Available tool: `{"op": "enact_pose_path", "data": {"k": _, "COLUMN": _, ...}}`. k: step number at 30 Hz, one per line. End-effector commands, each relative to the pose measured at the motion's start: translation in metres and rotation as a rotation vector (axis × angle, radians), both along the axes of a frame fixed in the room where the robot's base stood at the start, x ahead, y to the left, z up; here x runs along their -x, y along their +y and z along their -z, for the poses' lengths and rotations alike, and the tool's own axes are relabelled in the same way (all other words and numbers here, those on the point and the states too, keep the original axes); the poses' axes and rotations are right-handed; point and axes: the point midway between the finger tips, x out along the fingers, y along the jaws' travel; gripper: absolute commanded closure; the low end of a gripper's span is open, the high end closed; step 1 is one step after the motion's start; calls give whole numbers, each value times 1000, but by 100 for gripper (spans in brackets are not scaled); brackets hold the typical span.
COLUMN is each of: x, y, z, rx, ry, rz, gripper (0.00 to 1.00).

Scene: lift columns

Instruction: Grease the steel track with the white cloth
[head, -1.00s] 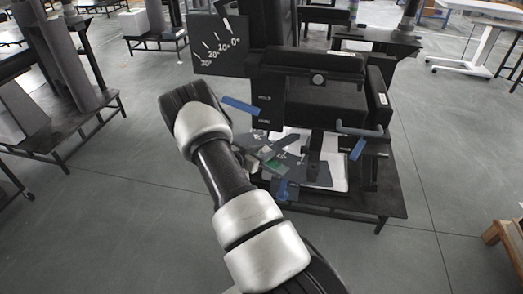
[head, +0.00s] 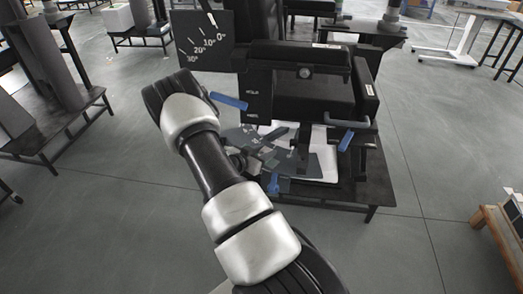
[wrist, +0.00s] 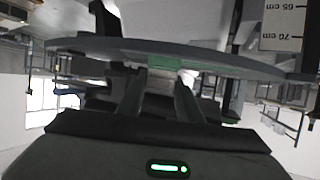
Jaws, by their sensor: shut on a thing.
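My gripper (wrist: 160,95) is shut at the edge of a flat grey plate (wrist: 90,45). A green patch (wrist: 160,62) sits on the plate between the fingertips. In the head view my arm reaches in front of the black machine, and the gripper is mostly hidden beside dark plates with pale marks. A white flat patch (head: 326,160) lies low under the machine; I cannot tell whether it is the white cloth. I cannot make out the steel track for certain.
The black machine (head: 300,85) has a tilt scale board (head: 203,40), blue levers (head: 229,101) and a grey handle (head: 349,123). It stands on a dark low base (head: 368,190). A wooden table (head: 500,230) stands at the right. The grey floor between them is open.

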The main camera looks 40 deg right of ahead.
Motion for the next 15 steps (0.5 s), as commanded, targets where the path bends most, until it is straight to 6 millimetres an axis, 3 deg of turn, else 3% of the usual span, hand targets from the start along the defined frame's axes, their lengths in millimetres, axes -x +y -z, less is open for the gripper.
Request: {"op": "enact_pose_path", "data": {"k": 15, "x": 27, "y": -6, "z": 1, "rx": -1, "ry": 1, "rz": 1, "gripper": 86}}
